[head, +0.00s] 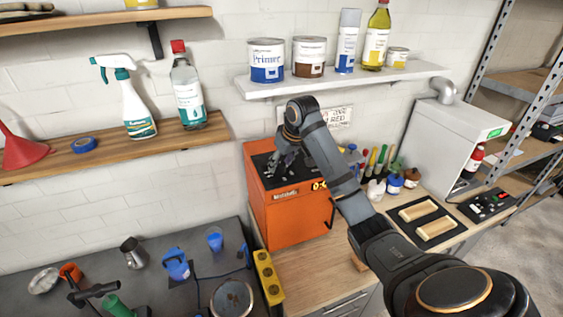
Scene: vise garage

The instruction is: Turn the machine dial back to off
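An orange machine (290,221) with a dark top stands on the wooden counter. A small yellow-and-black part (319,185), which looks like its dial, sits at the upper right of its front, close to my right arm. Its setting is too small to read. My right gripper (283,163) points down over the machine's dark top, to the left of and behind the dial, apart from it. Its dark fingers blend into the top, so I cannot tell how far apart they are. No object shows in them. My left gripper is out of view.
A shelf with a primer can (266,62) and bottles hangs above the machine. Small bottles (395,184) and a tray with wooden blocks (437,228) stand to its right. A yellow power strip (268,278) and dark bench (185,240) with cups lie to the left.

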